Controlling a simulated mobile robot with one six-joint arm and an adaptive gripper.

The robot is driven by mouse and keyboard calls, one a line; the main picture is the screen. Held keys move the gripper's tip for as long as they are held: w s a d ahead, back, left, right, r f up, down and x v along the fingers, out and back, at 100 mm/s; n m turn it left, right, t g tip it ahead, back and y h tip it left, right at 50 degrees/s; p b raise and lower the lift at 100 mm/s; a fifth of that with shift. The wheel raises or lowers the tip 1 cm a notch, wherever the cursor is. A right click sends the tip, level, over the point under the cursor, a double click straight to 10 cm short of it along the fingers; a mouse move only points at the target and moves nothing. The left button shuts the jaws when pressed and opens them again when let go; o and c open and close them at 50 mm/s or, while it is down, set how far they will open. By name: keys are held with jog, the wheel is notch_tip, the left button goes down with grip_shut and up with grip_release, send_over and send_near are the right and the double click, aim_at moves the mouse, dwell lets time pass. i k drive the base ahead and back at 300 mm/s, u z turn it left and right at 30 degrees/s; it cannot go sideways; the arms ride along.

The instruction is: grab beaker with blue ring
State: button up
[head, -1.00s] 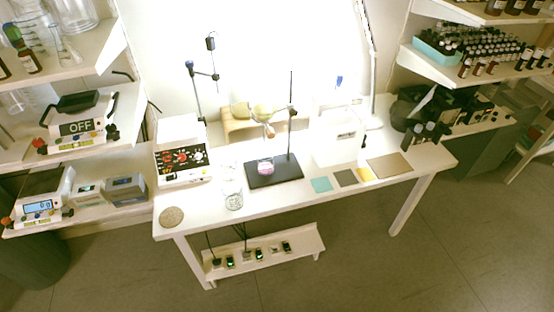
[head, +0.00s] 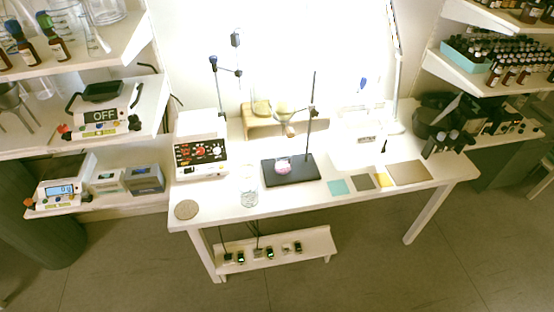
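A clear glass beaker (head: 249,198) stands upright near the front edge of the white table, left of the black stand base. No blue ring can be made out on it at this size. A small round glass vessel with pink content (head: 283,165) sits on the black stand base (head: 305,172). More clear glassware (head: 97,10) stands on the upper left shelf, partly cut off by the frame's top; ring colours there cannot be told. My gripper is not in view.
Shelves with devices stand left, bottle rows (head: 490,48) right. The floor in front (head: 340,290) is clear.

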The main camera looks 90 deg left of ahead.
aim_at(283, 155)
jog(key=u, duration=0.05)
jog(key=k, duration=1.7)
jog(key=u, duration=1.85)
jog(key=i, duration=0.25)
jog(key=u, duration=0.25)
